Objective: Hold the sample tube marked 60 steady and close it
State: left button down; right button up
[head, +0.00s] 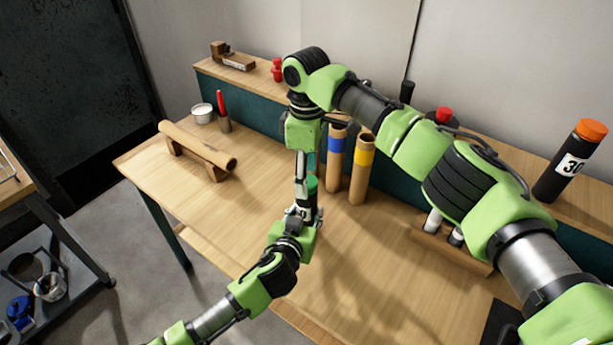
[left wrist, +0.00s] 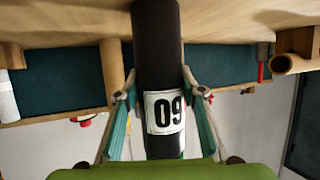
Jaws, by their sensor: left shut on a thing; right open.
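The sample tube (head: 308,204) is black with a white label. In the left wrist view the tube (left wrist: 158,50) shows the label upside down, reading 60 when turned. A green cap (head: 312,185) is at the tube's upper end in the head view; whether it is fully seated cannot be told. My left gripper (head: 303,213) is shut around the tube; its fingers flank the tube in the left wrist view (left wrist: 160,100). My right gripper (head: 306,180) points down from above, open, with its fingers at the cap. The arm partly hides the tube's top.
Brown tubes with a blue band (head: 337,160) and a yellow band (head: 360,172) stand behind. A cardboard roll (head: 198,146) lies on a wooden stand at left. A black tube marked 30 (head: 556,181) with an orange cap stands on the right shelf. The table's front middle is clear.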

notch_tip(320, 180, up, 11)
dwell(0.3)
pick_arm(q)
jog(key=c, duration=1.3)
grip_release()
jog(key=shift+o, duration=0.2)
jog(key=v, duration=1.2)
jog(key=shift+a+f, duration=0.1)
